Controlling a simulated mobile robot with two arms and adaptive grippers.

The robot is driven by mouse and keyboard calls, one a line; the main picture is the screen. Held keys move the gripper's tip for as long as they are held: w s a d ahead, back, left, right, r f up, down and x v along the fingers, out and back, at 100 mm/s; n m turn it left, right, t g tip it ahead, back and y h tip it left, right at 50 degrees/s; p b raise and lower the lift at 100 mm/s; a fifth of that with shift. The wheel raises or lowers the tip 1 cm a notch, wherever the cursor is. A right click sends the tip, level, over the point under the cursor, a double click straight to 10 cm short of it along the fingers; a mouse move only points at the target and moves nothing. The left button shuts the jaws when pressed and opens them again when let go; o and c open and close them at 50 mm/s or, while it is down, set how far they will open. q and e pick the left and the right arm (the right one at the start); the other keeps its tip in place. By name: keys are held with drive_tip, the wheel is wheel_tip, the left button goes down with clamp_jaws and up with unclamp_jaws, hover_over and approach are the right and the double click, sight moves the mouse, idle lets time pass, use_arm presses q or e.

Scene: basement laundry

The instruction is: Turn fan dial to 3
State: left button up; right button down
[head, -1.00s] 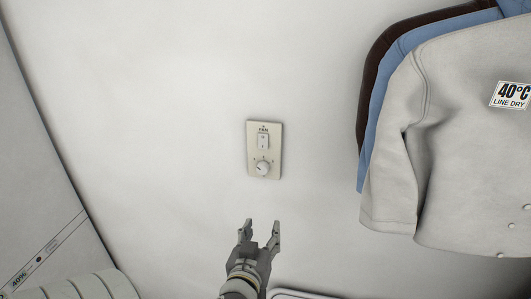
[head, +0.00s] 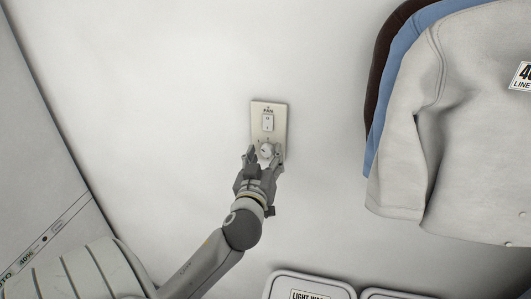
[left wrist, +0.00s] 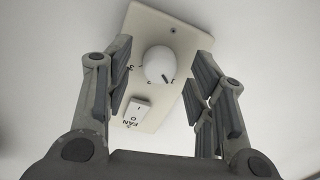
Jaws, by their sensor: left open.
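The fan plate (head: 256,116) is a cream panel on the white wall, with a rocker switch (head: 268,122) above a round white dial (head: 266,150). In the left wrist view the plate (left wrist: 146,20) appears upside down, with the switch (left wrist: 138,112) below the dial (left wrist: 158,64). The dial's dark mark points to the lower right there, near what looks like a 1. A 3 shows left of the dial. My left gripper (head: 264,153) is open, its fingers on either side of the dial. In the left wrist view, gaps show between the fingers (left wrist: 161,66) and the dial. My right gripper is out of view.
Shirts hang at the right, the nearest a grey one (head: 460,130). White lidded bins (head: 310,287) stand at the bottom right. A ribbed pale object (head: 85,275) is at the bottom left. The wall around the plate is bare.

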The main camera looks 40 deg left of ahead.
use_arm(q)
drive_tip(key=shift+w+a, duration=0.2)
drive_tip(key=shift+w, duration=0.15)
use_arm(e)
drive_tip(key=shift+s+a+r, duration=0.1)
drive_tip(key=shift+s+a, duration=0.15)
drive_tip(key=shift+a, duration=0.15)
use_arm(q)
drive_tip(key=c, duration=1)
drive_tip(key=shift+c, duration=0.2)
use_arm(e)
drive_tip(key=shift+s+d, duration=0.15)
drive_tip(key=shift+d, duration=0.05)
